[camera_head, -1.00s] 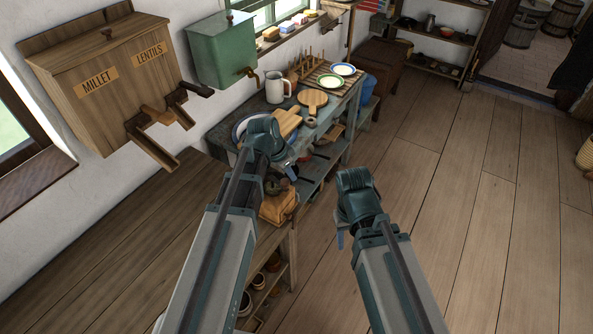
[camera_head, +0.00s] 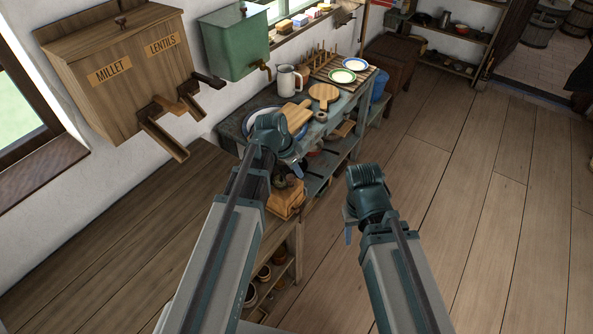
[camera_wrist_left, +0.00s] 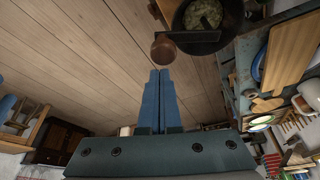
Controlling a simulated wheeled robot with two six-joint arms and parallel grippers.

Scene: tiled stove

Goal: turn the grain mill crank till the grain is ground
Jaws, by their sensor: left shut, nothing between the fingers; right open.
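The grain mill is a wooden box (camera_head: 286,203) beside the low bench, partly hidden behind my left arm in the head view. In the left wrist view its dark round hopper (camera_wrist_left: 203,14) with pale greenish contents shows at the top. A dark crank arm (camera_wrist_left: 197,42) crosses it and carries a round wooden knob (camera_wrist_left: 163,51). My left gripper (camera_wrist_left: 160,72) is shut and empty, its fingertips pointing just below the knob; I cannot tell if they touch it. My right gripper (camera_head: 348,235) is open and empty over the floor, right of the mill.
A worn blue-grey bench (camera_head: 235,125) holds cutting boards (camera_head: 324,92), a pitcher (camera_head: 288,80) and plates (camera_head: 342,76). A wooden millet and lentils bin (camera_head: 130,95) and a green tank (camera_head: 232,42) hang on the wall. The plank floor (camera_head: 450,200) at right is clear.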

